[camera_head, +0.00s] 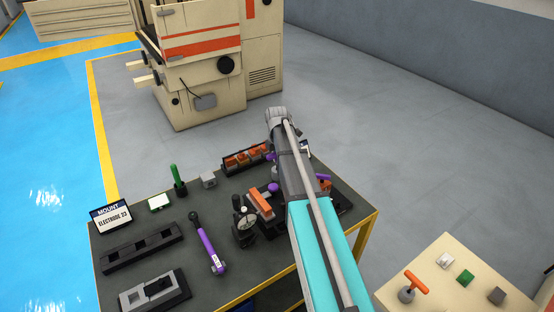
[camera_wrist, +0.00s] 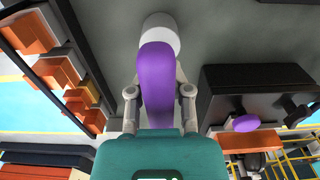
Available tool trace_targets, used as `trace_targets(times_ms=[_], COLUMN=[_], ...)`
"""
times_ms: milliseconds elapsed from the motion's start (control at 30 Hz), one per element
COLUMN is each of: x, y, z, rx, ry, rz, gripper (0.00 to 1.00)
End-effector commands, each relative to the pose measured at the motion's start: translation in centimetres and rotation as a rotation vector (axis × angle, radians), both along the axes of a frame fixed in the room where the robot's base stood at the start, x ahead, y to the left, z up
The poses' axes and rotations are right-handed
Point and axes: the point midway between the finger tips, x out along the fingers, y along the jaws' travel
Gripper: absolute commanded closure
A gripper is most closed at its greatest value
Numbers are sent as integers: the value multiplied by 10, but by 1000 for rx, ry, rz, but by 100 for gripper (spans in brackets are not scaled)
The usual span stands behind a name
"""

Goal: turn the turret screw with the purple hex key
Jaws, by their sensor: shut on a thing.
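In the wrist view my gripper (camera_wrist: 160,95) is shut on a purple handle (camera_wrist: 157,70), which I take to be the hex key. A pale grey cylinder (camera_wrist: 160,30) shows just past the handle's far end. The key's steel tip is not visible. A dark block (camera_wrist: 255,85) with a purple knob (camera_wrist: 245,123) and an orange copper piece is at the right, apart from my fingers. In the head view my arm hides the gripper and the held key. The purple knob (camera_head: 273,187) shows just left of the arm, near an orange electrode (camera_head: 261,203). I cannot make out the turret screw.
A rack (camera_head: 230,162) of copper electrodes stands at the table's back. A purple-handled wrench (camera_head: 210,250), a dial gauge (camera_head: 244,228), a green-handled tool (camera_head: 177,178) and black fixtures (camera_head: 143,248) occupy the table. A large cream machine (camera_head: 210,85) stands behind.

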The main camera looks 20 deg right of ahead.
Motion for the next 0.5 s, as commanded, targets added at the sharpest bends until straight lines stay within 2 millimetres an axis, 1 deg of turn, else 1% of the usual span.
trace_targets(times_ms=[267,500], x=[0,0], y=[0,0], z=[17,40], rx=[0,0], ry=[0,0], rz=[0,0], gripper=[100,100])
